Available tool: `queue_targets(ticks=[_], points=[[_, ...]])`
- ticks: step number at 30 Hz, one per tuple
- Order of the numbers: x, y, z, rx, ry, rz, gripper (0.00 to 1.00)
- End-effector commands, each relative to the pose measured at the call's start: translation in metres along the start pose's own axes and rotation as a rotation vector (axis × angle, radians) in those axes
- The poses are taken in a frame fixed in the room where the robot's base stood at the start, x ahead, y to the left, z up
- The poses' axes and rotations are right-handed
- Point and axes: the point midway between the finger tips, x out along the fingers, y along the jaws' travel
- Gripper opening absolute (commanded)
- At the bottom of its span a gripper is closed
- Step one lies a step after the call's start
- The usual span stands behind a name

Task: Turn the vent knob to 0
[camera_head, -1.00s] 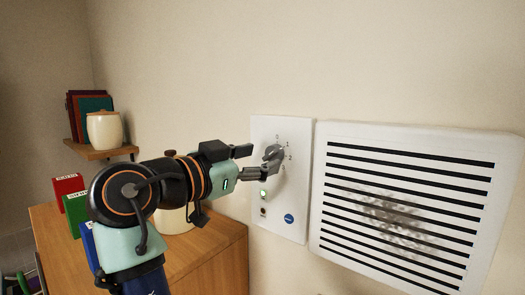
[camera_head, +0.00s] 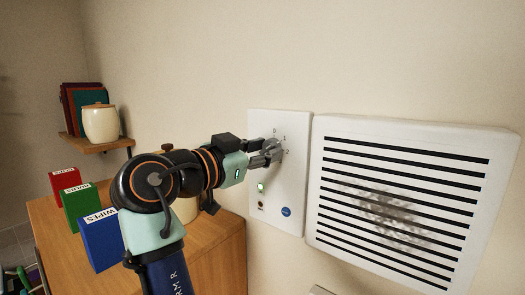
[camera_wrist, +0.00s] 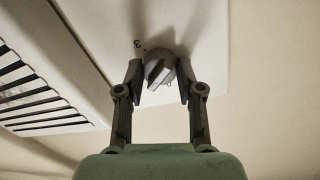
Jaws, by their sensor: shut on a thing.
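The vent knob (camera_head: 274,151) is a grey dial on a white wall panel (camera_head: 295,190), with numbers 0, 1 and 2 visible around its upper right. My gripper (camera_head: 268,150) is at the panel with its fingers around the knob, shut on it. In the wrist view the knob (camera_wrist: 158,72) sits between the two fingertips (camera_wrist: 160,80), its raised ridge tilted, with a 3 visible above left of it. The fingers hide part of the dial in the head view, and I cannot tell which number the knob points to.
A green light (camera_head: 261,187) and a blue round sticker (camera_head: 286,211) are on the panel. A slatted vent (camera_head: 400,200) with a dark smudge is to the right. Boxes (camera_head: 100,240) stand on a wooden cabinet (camera_head: 215,250); a jar (camera_head: 100,123) sits on a shelf.

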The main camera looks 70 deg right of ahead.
Motion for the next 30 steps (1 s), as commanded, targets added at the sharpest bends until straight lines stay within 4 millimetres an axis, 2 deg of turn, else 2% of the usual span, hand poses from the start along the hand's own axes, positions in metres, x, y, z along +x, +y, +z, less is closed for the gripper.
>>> queue_targets(ticks=[11,30], points=[[-0.0002,-0.0001,-0.0012,-0.154,0.012,-0.003,0.02],[-0.0003,0.0007,-0.0008,-0.693,0.05,-0.015,0.02]])
